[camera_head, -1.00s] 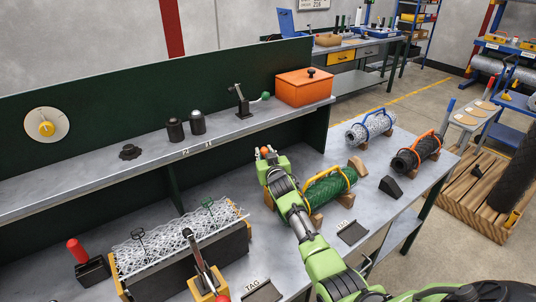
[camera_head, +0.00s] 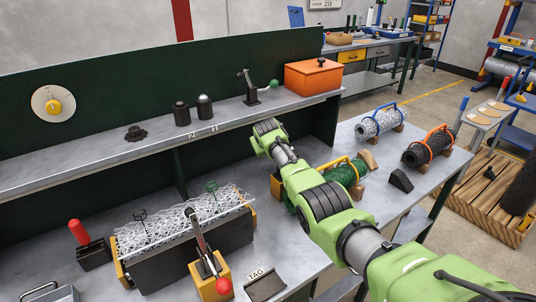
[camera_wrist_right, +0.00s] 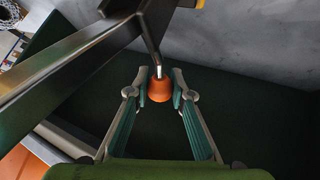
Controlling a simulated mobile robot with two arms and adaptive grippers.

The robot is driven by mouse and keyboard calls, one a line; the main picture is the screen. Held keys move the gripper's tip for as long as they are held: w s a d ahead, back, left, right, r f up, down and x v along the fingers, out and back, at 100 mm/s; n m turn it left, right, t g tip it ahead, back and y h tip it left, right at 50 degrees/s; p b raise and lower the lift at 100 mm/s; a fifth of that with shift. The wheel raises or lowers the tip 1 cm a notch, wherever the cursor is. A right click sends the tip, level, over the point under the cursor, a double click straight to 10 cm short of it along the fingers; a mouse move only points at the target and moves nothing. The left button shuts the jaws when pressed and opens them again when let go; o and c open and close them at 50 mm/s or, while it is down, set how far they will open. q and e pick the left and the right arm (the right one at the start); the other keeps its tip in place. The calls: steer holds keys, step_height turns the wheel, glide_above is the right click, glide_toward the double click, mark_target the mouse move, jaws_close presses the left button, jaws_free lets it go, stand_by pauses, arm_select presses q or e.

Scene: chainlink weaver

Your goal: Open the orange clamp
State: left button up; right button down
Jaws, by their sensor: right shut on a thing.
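An orange knob (camera_wrist_right: 160,91) sits on the thin tip of a dark lever (camera_wrist_right: 152,40) in the right wrist view. My right gripper (camera_wrist_right: 160,80) has its two fingers shut on this knob, one on each side. In the head view my right gripper (camera_head: 264,126) is at the front edge of the back shelf, left of the orange box. There the knob and the orange clamp's body are hidden behind it. My left gripper is not in view.
A clamp with a red knob (camera_head: 224,286) stands at the front of the bench by a mesh roll (camera_head: 180,215). A green-knobbed clamp (camera_head: 250,90) and an orange box (camera_head: 313,75) stand on the shelf. A green roll (camera_head: 346,173) lies under my arm.

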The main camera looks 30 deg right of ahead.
steer(key=shift+s+a+f+g+b, duration=0.1)
steer(key=shift+a+f+g+b, duration=0.1)
steer(key=shift+f+g+b, duration=0.4)
steer(key=shift+f, duration=0.15)
steer(key=c, duration=1.8)
jaws_free()
steer(key=shift+o, duration=0.2)
steer(key=shift+r+t, duration=0.25)
steer(key=shift+t, duration=0.05)
steer(key=shift+d, duration=0.1)
steer(key=shift+r, duration=0.15)
